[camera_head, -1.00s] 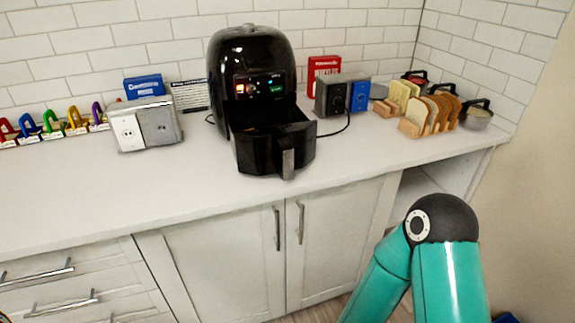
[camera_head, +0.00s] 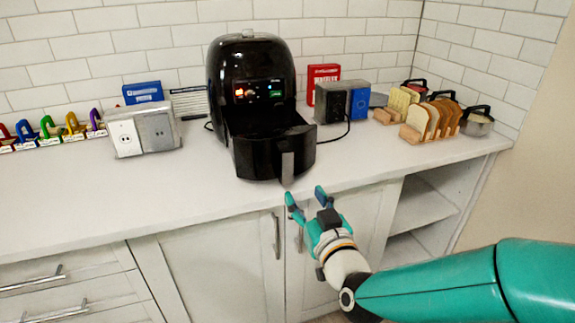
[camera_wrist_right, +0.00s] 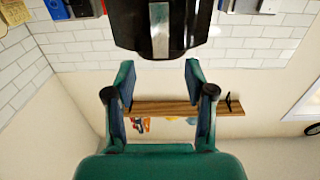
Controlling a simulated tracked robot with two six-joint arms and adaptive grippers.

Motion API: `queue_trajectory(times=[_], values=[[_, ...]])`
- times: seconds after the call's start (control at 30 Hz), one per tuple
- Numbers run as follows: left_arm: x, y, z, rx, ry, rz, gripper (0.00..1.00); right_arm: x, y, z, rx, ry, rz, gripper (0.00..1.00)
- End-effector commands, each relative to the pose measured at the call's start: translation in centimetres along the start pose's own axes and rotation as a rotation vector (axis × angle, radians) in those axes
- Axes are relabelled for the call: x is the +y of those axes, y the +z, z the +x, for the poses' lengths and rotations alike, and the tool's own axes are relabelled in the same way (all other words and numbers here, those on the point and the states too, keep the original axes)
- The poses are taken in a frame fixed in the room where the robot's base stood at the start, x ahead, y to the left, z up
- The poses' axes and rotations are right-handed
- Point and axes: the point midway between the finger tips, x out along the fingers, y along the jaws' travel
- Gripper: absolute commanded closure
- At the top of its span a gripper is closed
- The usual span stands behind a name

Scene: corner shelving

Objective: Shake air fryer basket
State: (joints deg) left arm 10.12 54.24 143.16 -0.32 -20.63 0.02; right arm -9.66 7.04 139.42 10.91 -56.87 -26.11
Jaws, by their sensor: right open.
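The black air fryer (camera_head: 252,75) stands on the white counter against the tiled wall, with lit indicators on its front. Its basket (camera_head: 262,153) is pulled partly out, and the grey handle (camera_head: 287,166) faces forward. My right gripper (camera_head: 305,193) is open and empty, just below and in front of the handle, apart from it. In the right wrist view the open fingers (camera_wrist_right: 157,75) point toward the basket front (camera_wrist_right: 190,40) and its handle (camera_wrist_right: 159,30), which lies beyond the fingertips. The basket's inside is dark. My left gripper is not in view.
A socket box (camera_head: 143,130) stands left, a black and blue box (camera_head: 342,99) right, with a cord beside the fryer. Bread slices in a rack (camera_head: 430,118) and pots (camera_head: 477,121) are at the right. Cabinet handles (camera_head: 276,235) protrude below.

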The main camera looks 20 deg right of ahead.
Motion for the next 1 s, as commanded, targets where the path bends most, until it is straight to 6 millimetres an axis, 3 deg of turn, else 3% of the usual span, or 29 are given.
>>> queue_trajectory(times=[0.3, 0.5, 0.7, 1.0], values=[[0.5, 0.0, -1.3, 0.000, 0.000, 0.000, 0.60, 0.1, 0.0, 7.1, -0.003, 0.002, 0.001, 0.46], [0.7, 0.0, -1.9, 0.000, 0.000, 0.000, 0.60, 0.0, 0.0, 10.6, -0.002, 0.000, 0.001, 0.46], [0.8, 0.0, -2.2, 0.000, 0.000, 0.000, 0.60, 0.1, 0.1, 12.4, -0.002, 0.001, 0.001, 0.46], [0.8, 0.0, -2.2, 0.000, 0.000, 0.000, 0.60, 0.1, 0.1, 12.7, -0.002, 0.001, 0.001, 0.46]])
